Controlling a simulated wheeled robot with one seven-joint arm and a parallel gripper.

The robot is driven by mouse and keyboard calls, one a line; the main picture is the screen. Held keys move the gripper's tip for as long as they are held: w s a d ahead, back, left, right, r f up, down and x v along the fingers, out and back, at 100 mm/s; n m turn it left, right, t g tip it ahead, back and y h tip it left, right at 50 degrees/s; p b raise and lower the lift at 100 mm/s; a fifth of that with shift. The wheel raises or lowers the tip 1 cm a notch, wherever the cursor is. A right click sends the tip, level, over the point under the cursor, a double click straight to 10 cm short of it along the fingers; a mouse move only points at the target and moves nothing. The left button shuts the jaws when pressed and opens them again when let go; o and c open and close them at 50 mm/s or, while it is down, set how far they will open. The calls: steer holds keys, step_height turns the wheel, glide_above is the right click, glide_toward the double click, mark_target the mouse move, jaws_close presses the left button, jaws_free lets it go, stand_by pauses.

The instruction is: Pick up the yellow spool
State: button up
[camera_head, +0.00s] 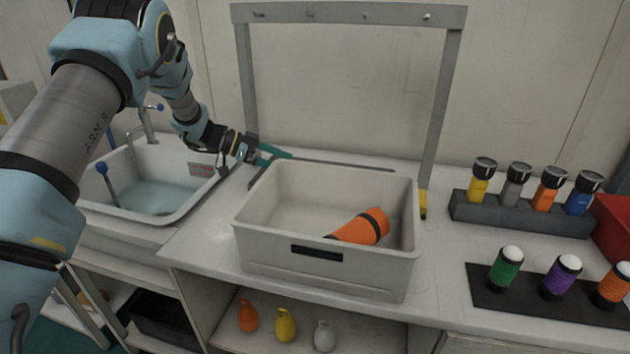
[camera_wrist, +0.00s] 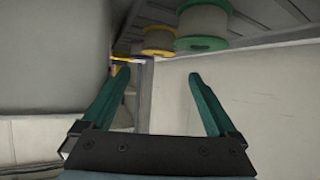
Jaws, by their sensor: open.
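In the wrist view, a spool with a yellow flange (camera_wrist: 160,51) and a pale body shows at the top, beyond my gripper's fingertips and just left of a spool with a green flange (camera_wrist: 202,43). The yellow spool's far end is partly out of sight. I cannot make out the yellow spool in the head view. My gripper (camera_wrist: 155,75) is open with its two green fingers apart and nothing between them. In the head view my gripper (camera_head: 275,153) is at the back of the counter, behind the grey bin's left rear corner.
A grey bin (camera_head: 270,245) holding an orange cylinder (camera_head: 365,228) stands on the counter. A sink (camera_head: 150,200) is at left. A grey frame (camera_head: 345,14) rises behind the bin.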

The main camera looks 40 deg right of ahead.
steer(key=p+x, duration=0.1)
steer(key=x, duration=0.3)
steer(key=shift+s+r+p, duration=0.1)
steer(key=shift+p, duration=0.25)
steer(key=shift+f+p+x, duration=0.25)
steer(key=shift+p+x, duration=0.75)
steer(key=shift+x, duration=1.25)
steer(key=shift+a, duration=0.1)
steer(key=shift+r, duration=0.1)
steer(key=c, duration=1.2)
